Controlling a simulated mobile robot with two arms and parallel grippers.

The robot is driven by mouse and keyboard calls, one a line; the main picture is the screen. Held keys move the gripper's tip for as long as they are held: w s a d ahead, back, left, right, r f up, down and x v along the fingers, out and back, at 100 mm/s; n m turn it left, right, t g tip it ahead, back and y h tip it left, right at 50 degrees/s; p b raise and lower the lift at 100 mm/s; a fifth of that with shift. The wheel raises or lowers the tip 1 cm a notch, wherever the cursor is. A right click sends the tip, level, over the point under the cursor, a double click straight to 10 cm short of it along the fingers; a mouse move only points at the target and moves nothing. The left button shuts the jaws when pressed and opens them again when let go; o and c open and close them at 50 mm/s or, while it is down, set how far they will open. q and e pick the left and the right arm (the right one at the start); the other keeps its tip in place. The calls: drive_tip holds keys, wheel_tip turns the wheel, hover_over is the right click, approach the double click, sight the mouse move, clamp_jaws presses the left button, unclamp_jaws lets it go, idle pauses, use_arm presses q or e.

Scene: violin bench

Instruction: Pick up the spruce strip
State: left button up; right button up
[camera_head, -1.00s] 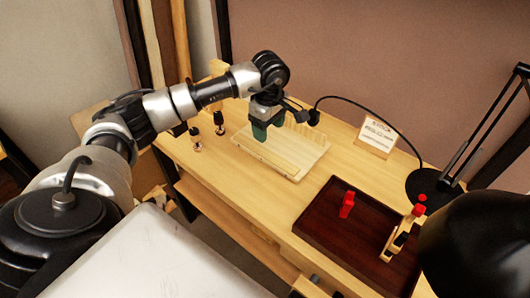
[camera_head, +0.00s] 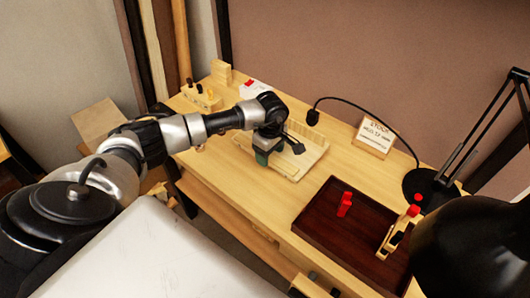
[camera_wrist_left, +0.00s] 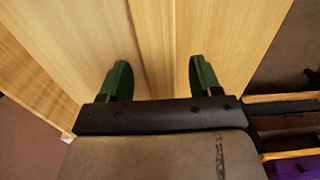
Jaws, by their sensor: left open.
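A pale wooden holder (camera_head: 315,155) with a row of upright slats along its back lies on the bench. A narrow pale wood strip, which looks like the spruce strip (camera_wrist_left: 152,40), runs lengthwise in the left wrist view. My left gripper (camera_head: 262,157) points down over the front left part of the holder in the head view. In the left wrist view its green fingers (camera_wrist_left: 162,80) are apart, one on each side of the strip. I cannot tell whether they touch it. The arm hides part of the holder in the head view. My right gripper is not in view.
A dark red-brown tray (camera_head: 325,222) with a red clamp (camera_head: 344,204) and a wooden clamp (camera_head: 392,236) lies to the right. A sign card (camera_head: 375,137) and a black lamp (camera_head: 425,187) stand behind. Small wooden blocks (camera_head: 203,97) sit at the far left.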

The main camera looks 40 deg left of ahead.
use_arm(q)
drive_tip(key=c, duration=1)
drive_tip(key=shift+r, duration=0.15)
